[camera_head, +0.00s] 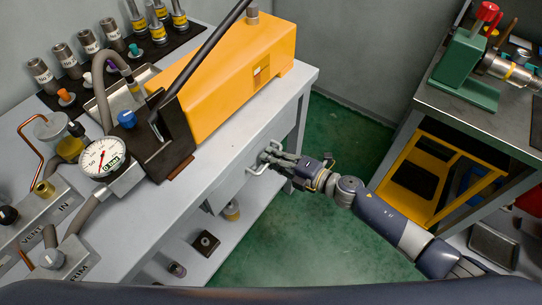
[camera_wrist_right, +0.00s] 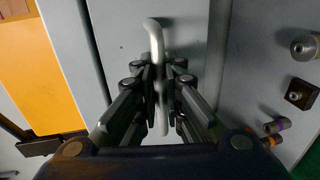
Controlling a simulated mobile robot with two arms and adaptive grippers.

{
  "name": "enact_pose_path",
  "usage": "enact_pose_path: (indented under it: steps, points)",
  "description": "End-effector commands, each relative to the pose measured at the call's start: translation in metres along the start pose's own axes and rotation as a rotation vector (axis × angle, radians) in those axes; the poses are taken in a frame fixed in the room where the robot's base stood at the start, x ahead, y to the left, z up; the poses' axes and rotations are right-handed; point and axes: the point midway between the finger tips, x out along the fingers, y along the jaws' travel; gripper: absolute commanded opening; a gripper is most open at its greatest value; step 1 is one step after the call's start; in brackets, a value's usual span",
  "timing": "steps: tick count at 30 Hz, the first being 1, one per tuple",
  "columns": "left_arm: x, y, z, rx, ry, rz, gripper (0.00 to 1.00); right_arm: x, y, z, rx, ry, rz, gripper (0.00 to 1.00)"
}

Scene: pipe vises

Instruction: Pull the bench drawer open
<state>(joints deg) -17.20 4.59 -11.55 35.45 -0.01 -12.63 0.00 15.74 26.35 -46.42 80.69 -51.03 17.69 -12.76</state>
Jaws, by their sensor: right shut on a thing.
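The grey bench (camera_head: 215,151) stands on the left in the head view. Its drawer front (camera_head: 232,184) is on the side facing the green floor, below the top's edge. The drawer front (camera_wrist_right: 122,40) also shows in the wrist view, with its pale bar handle (camera_wrist_right: 155,35) running up and down the picture. The handle (camera_head: 257,169) shows at the gripper in the head view. My right gripper (camera_head: 267,157) is shut on the handle, its fingers on both sides of the bar in the wrist view (camera_wrist_right: 160,85). I see no clear opening of the drawer. My left gripper is out of view.
An orange pump housing (camera_head: 225,75) and a pressure gauge (camera_head: 104,158) stand on the bench. A lower shelf (camera_head: 215,260) holds small parts. A second bench with a green vise (camera_head: 463,70) stands at right. Green floor (camera_head: 290,235) lies open between.

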Motion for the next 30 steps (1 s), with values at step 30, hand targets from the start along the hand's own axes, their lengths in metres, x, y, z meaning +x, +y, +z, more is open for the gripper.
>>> enact_pose_path:
  steps: [30]
  points:
    - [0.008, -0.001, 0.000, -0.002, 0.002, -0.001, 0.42, -0.226, -0.049, -0.001, 0.001, 0.001, -0.005, 0.00]
